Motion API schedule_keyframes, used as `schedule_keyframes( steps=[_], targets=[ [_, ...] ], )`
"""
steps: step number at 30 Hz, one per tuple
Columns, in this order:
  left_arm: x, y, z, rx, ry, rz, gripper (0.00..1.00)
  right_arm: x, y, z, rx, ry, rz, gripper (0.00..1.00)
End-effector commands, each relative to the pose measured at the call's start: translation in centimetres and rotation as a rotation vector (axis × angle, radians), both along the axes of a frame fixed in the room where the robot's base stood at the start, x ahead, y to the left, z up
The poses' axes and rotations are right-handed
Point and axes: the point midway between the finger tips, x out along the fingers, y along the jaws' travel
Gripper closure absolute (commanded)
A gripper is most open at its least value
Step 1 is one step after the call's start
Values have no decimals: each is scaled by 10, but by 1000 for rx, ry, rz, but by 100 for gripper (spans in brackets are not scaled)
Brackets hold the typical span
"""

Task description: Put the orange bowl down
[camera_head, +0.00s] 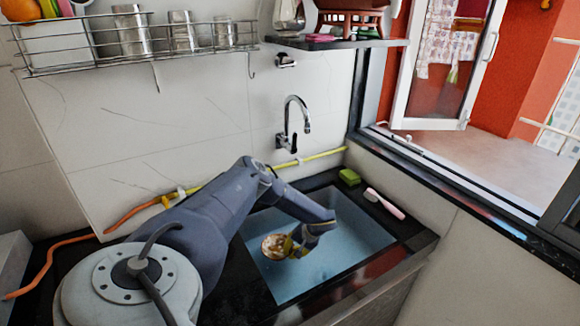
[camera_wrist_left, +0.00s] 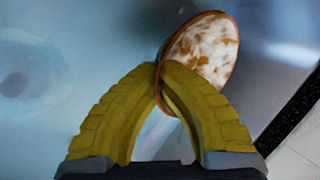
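The orange bowl (camera_head: 273,246) is small, with an orange rim and a mottled white and brown inside. My left gripper (camera_head: 294,246) holds it over the blue-grey sink basin (camera_head: 330,262). In the left wrist view the yellow fingers (camera_wrist_left: 160,72) meet at the tips on the rim of the bowl (camera_wrist_left: 205,50). The bowl is tilted, with its inside showing. Whether it touches the sink floor I cannot tell. My right gripper is in neither view.
A wall tap (camera_head: 295,120) is above the back of the sink. A green sponge (camera_head: 349,177) and a pink-handled brush (camera_head: 384,203) lie on the dark counter right of the basin. The drain (camera_wrist_left: 20,80) shows at left in the wrist view. The basin floor is otherwise clear.

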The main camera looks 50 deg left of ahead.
Motion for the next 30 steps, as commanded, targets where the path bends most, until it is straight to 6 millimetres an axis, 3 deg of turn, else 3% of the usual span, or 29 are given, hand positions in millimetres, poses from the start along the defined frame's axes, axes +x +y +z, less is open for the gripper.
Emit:
schedule_keyframes(
  steps=[8,15,24,30],
  targets=[
    [0,0,-4,0,1,1,100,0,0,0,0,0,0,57],
    [0,0,-4,0,1,1,73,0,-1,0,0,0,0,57],
    [0,0,-2,-1,-1,0,73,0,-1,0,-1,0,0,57],
    [5,-6,19,-2,-2,-1,73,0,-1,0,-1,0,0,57]
  ],
)
